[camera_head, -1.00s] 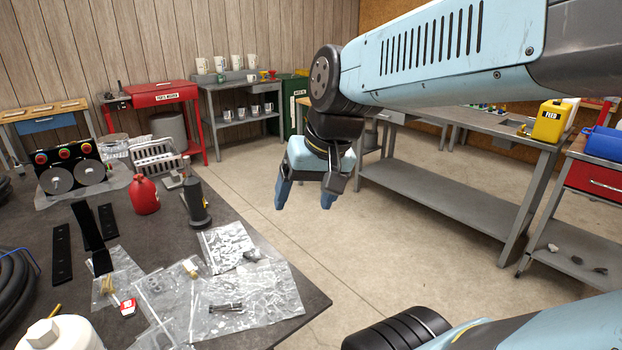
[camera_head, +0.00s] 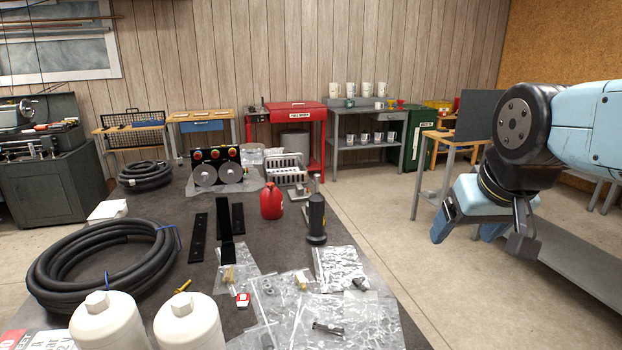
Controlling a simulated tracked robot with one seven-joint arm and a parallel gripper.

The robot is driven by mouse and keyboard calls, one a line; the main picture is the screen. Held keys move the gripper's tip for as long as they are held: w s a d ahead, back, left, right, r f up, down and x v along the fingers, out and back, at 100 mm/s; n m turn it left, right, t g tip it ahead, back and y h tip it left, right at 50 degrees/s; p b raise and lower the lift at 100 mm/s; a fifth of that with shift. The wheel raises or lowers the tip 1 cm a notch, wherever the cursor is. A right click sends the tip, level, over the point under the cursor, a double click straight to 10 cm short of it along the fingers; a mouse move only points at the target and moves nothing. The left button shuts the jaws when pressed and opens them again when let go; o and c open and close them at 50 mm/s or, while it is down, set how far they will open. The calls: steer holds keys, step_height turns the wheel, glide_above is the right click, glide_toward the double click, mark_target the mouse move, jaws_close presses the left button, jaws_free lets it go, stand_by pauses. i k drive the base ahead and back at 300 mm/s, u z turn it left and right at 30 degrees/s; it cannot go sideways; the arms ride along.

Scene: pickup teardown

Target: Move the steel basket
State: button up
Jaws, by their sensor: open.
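A pale metal basket (camera_head: 287,174) with slotted sides and a raised handle stands at the far end of the dark work table (camera_head: 345,262). It is behind the red jug (camera_head: 271,200) and right of the panel with two grey discs (camera_head: 218,170). Its lower front is partly hidden by small metal parts. My gripper (camera_head: 465,238) hangs open and empty at the right, over the floor, well away from the basket.
A black pump-like tool (camera_head: 316,218) stands near the table's right edge. Black hose coils (camera_head: 100,262), white bottles (camera_head: 189,322), black bars (camera_head: 226,235) and plastic bags (camera_head: 341,268) cover the table. A black wire rack (camera_head: 137,131) stands on a back bench.

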mark_target(288, 171)
steer(key=k, duration=1)
steer(key=z, duration=0.75)
steer(key=i, duration=4.35)
steer(key=z, duration=0.05)
